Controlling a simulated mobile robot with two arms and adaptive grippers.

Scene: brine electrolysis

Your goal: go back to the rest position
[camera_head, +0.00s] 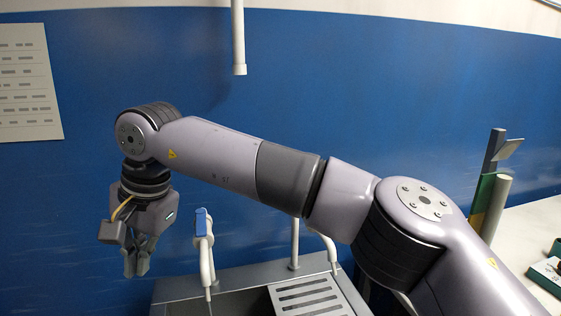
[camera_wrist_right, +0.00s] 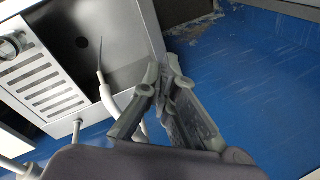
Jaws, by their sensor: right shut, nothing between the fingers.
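My right gripper (camera_head: 136,268) hangs pointing down at the left of the head view, left of the sink and in front of the blue wall. Its fingers are shut with nothing between them. In the right wrist view the closed fingertips (camera_wrist_right: 166,72) show near the sink's edge, over a blue surface. My right arm stretches across the head view from the lower right. My left gripper is not in view.
A grey sink (camera_head: 240,279) with a slotted drainboard (camera_head: 308,297) stands below my arm. A white faucet with a blue handle (camera_head: 203,222) rises beside my gripper. A white pipe (camera_head: 238,40) hangs above. A pale bench (camera_head: 535,225) is at right.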

